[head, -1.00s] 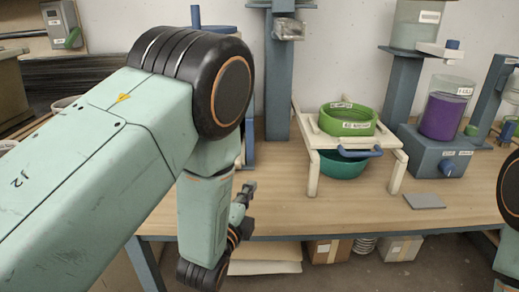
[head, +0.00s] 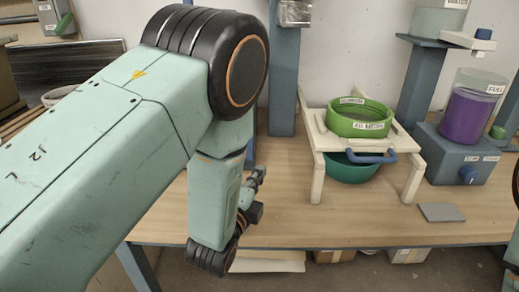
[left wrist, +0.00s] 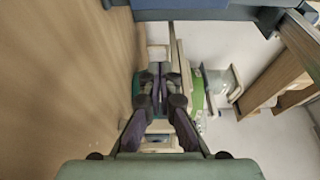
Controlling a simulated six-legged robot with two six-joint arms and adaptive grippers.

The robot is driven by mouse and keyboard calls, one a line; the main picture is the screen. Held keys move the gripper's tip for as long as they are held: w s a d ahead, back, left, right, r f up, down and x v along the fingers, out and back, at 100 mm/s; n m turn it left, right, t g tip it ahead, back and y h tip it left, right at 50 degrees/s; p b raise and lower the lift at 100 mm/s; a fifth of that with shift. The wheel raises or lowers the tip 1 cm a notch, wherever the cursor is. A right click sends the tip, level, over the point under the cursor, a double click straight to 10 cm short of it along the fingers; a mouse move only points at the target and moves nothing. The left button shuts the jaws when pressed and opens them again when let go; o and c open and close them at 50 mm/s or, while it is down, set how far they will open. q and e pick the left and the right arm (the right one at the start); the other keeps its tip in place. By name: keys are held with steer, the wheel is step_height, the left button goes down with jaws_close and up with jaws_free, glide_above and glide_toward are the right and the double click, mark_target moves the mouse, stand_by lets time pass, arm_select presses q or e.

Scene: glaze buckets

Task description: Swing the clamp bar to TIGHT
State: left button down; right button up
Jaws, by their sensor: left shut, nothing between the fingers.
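A blue bar (head: 366,158) with a bent end sits at the front of a white stand (head: 318,165), below a green labelled sieve (head: 358,118). It may be the clamp bar; I can read no TIGHT mark. A darker green bowl (head: 350,170) is under the stand top. My left gripper (head: 258,180) is shut and empty, left of the stand and apart from the bar. In the left wrist view its fingers (left wrist: 158,82) are together, with green edges of the sieve or bowl (left wrist: 197,92) behind them. My right gripper is out of view.
A blue post (head: 284,85) stands behind, between my arm and the stand. Right of the stand are a blue base (head: 455,155) with a purple-filled container (head: 466,115) and a flat grey plate (head: 440,212). The wooden table (head: 330,225) is clear in front.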

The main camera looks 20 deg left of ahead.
arm_select(q)
steer(key=shift+w+a+f, duration=0.15)
steer(key=shift+w+a, duration=0.05)
steer(key=shift+s, duration=0.1)
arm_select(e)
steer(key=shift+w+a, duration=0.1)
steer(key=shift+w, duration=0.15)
arm_select(q)
steer(key=shift+d, duration=0.15)
